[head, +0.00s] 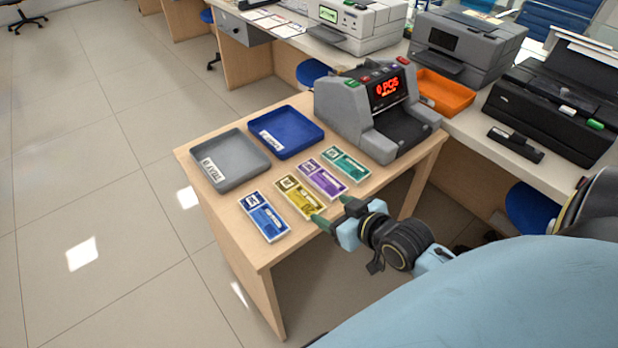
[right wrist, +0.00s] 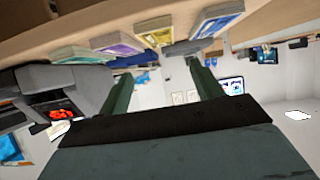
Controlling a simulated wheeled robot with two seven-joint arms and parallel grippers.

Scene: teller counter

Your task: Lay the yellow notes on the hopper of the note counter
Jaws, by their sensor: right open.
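The yellow notes (head: 299,197) are a flat banded bundle on the wooden table, between the blue and purple bundles; they also show in the right wrist view (right wrist: 160,30). The note counter (head: 347,107) is grey, with a lit red display and a dark sloping recess (head: 405,127) in its front. It stands at the back right of the table. My right gripper (head: 333,211) is open and empty at the table's front edge, just right of the yellow notes' near end. Its two green fingers frame the right wrist view (right wrist: 160,68). My left gripper is out of view.
Blue notes (head: 264,217), purple notes (head: 321,179) and green notes (head: 345,163) lie close beside the yellow ones. A grey tray (head: 230,183) and a blue tray (head: 287,154) stand behind. An orange tray (head: 452,105) and printers sit on the counter at right.

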